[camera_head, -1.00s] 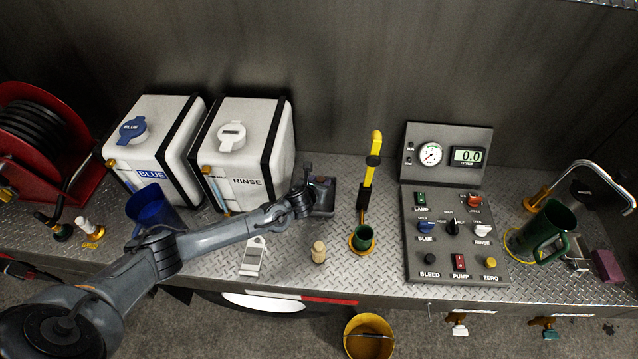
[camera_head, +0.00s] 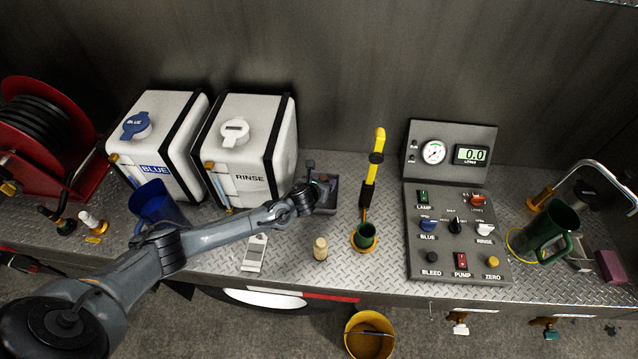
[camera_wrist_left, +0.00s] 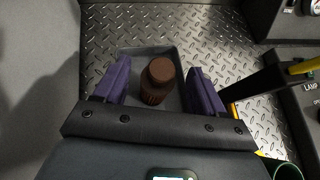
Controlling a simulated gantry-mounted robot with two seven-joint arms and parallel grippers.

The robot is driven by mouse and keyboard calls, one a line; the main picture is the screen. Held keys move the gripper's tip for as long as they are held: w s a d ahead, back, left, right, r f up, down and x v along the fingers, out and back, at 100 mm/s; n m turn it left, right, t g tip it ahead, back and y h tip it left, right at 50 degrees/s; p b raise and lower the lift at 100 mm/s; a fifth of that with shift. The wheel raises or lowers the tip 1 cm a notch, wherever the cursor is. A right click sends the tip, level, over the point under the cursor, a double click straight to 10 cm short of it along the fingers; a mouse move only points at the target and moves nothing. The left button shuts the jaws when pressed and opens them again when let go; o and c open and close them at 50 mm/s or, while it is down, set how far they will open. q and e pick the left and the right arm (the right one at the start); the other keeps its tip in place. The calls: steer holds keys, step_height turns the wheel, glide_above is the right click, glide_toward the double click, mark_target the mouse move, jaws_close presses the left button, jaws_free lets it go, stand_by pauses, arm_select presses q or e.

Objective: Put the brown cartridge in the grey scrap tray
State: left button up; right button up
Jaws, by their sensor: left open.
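The brown cartridge (camera_wrist_left: 157,82) shows in the left wrist view, upright or nearly so, inside the outline of the grey scrap tray (camera_wrist_left: 148,52). My left gripper (camera_wrist_left: 160,84) is open, with one purple-padded finger on each side of the cartridge. Whether the cartridge's base touches the tray floor is hidden. My right gripper is not in view.
The RINSE tank (camera_head: 250,145) stands close behind and left of the tray. A yellow-handled tool (camera_head: 370,175) stands upright to its right, by a green cup (camera_head: 365,235). A tan peg (camera_head: 320,249) stands in front. The control panel (camera_head: 455,235) lies further right.

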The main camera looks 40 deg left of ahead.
arm_select(q)
steer(key=v, duration=1.2)
steer(key=shift+r, duration=0.1)
